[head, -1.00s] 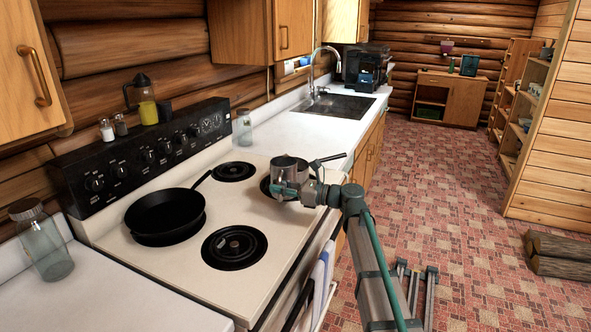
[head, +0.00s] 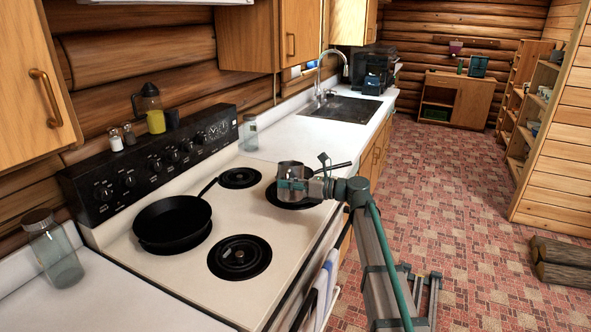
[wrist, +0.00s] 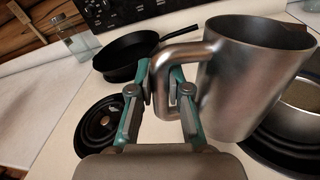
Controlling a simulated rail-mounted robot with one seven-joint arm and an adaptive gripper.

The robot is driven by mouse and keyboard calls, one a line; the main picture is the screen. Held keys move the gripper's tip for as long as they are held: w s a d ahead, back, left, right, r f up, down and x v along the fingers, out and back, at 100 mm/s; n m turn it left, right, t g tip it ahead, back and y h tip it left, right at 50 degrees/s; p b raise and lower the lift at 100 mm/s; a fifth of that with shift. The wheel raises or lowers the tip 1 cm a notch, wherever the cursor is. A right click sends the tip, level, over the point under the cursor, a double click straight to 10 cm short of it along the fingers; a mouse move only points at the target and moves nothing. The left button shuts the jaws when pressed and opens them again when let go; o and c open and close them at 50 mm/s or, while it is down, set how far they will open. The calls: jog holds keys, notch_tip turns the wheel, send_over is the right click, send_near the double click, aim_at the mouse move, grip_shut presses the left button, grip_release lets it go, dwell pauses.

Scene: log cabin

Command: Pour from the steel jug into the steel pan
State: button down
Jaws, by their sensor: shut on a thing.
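The steel jug (wrist: 252,75) is large in the wrist view, its open mouth facing up and its body leaning slightly. My gripper (wrist: 165,95) is shut on the jug's handle. In the head view the jug (head: 285,170) is above the right front of the stove. The steel pan (wrist: 304,98) shows only in part at the right edge of the wrist view, behind and below the jug, on a burner. In the head view the jug mostly hides it, and its dark handle (head: 336,167) sticks out to the right. What the jug holds is not visible.
A black skillet (head: 172,222) sits on the left of the stove. Two burners, rear (head: 240,177) and front (head: 239,257), are bare.

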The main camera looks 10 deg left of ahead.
aim_at(288, 171)
jog(key=shift+m, duration=0.8)
jog(key=r+p, duration=0.1)
jog(key=w+r+p, duration=0.1)
jog(key=r+p, duration=0.1)
jog(key=r, duration=0.1)
jog(key=shift+w, duration=0.4)
jog(key=shift+w+r+m+g+p, duration=0.3)
jog(key=shift+w+r+m+p, duration=0.5)
jog(key=shift+w+r+p, duration=0.25)
jog(key=w+m+p, duration=0.1)
jog(key=w+r+m+p, duration=0.1)
jog(key=p, duration=0.1)
jog(key=shift+w+r+h, duration=0.1)
jog(key=shift+w+h, duration=0.05)
jog(key=shift+h, duration=0.25)
jog(key=shift+p, duration=0.35)
jog(key=shift+w+r+m+g+p, duration=0.2)
jog(key=shift+w+m+p, duration=0.45)
jog(key=shift+p, duration=1.4)
jog(key=shift+w+m+g+p, duration=0.4)
jog(key=shift+m+p, duration=0.35)
jog(key=shift+p, duration=1.3)
jog(key=shift+w+r+p, duration=0.15)
jog(key=shift+w+p, duration=0.05)
jog(key=shift+p, duration=0.35)
